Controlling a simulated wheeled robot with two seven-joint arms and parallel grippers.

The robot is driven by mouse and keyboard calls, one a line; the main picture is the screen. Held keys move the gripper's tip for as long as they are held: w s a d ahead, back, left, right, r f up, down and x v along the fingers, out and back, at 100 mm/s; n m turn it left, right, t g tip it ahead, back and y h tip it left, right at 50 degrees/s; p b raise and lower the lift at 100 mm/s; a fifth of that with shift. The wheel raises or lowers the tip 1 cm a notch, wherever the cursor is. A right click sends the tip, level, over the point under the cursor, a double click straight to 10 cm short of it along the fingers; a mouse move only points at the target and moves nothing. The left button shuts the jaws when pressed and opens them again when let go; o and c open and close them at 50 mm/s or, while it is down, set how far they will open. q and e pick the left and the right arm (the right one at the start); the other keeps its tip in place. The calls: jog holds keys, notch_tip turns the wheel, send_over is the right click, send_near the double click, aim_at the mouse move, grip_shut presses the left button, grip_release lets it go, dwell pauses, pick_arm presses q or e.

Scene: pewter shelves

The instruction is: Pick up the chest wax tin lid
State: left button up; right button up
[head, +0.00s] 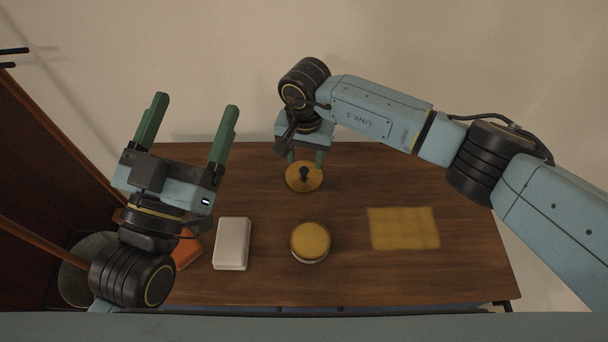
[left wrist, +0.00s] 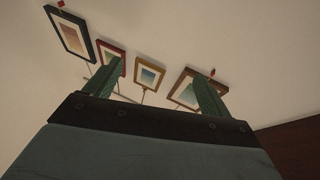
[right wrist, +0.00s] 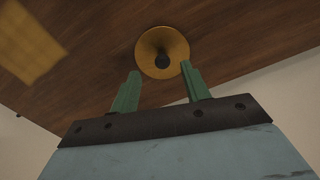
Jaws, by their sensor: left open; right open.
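The tin lid (head: 304,183) is a flat yellow disc with a dark knob (head: 304,173) in its middle. It lies on the far part of the wooden table, and it also shows in the right wrist view (right wrist: 150,52). My right gripper (head: 305,158) is open above the lid and points down at it. In the right wrist view its fingers (right wrist: 160,82) show apart, with the knob beyond them and nothing between them. My left gripper (head: 194,117) is open and empty, raised at the left and pointing away toward the wall.
A round yellow-topped tin (head: 310,241) stands near the table's front middle. A white box (head: 232,243) and an orange item (head: 187,250), partly hidden by my left arm, lie left of it. A yellow cloth (head: 403,228) lies right. Framed pictures (left wrist: 146,77) hang on the wall.

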aim_at(304, 169)
jog(key=shift+w+a+f+b, duration=0.15)
jog(key=shift+f+b, duration=0.85)
jog(key=shift+f, duration=1)
grip_shut()
pick_arm(q)
jog(key=s+r+t, duration=0.1)
jog(key=s+r+t+h, duration=0.1)
jog(key=r+t, duration=0.1)
jog(key=shift+a+t, duration=0.2)
jog(key=shift+t, duration=0.1)
